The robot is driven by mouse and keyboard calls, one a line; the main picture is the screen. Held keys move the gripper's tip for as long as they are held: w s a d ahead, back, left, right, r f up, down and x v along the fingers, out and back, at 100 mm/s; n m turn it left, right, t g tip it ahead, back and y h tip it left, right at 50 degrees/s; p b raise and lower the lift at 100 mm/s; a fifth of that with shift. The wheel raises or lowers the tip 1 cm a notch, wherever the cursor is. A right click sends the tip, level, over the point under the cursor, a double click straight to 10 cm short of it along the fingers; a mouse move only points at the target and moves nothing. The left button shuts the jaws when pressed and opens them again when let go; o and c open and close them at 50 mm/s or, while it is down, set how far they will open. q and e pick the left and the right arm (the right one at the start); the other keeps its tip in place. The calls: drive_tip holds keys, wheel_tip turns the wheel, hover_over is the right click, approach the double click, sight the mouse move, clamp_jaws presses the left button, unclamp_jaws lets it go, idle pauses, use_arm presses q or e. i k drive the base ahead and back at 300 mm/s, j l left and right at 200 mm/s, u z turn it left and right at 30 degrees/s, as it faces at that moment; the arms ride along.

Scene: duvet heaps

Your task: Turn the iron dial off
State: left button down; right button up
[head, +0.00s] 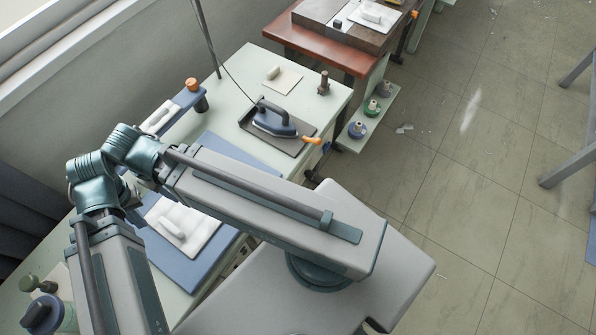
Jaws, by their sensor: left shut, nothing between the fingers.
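The iron (275,122), blue-grey with a dark handle, rests on a dark tray (291,149) on the pale green table. A cord runs from it up past a thin pole. No dial can be made out on the iron. My left arm crosses the lower left, bent at teal joints. My left gripper's fingers are shut and empty but hard to make out, hidden by the arm. My right gripper is not in view.
A blue board (185,273) with a white folded cloth (184,228) lies under my left arm. An orange-topped post (193,92), a beige pad (282,82) and a brown post (323,83) stand on the table. A brown table (316,44) is behind. Tiled floor at right is mostly clear.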

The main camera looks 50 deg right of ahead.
sight(309, 174)
drive_tip(key=z, duration=1.55)
drive_tip(key=i+l+u, duration=0.2)
drive_tip(key=l+u, duration=0.15)
drive_tip(key=j+u, duration=0.15)
drive_tip(key=u, duration=0.35)
drive_tip(key=k+j+u, duration=0.1)
drive_tip(key=u, duration=0.35)
drive_tip(key=j+u, duration=0.2)
drive_tip(key=u, duration=0.3)
drive_tip(key=l+z, duration=0.1)
drive_tip(key=z, duration=0.4)
drive_tip(key=l+z, duration=0.1)
drive_tip(key=z, duration=0.85)
drive_tip(key=l+z, duration=0.15)
drive_tip(key=z, duration=0.35)
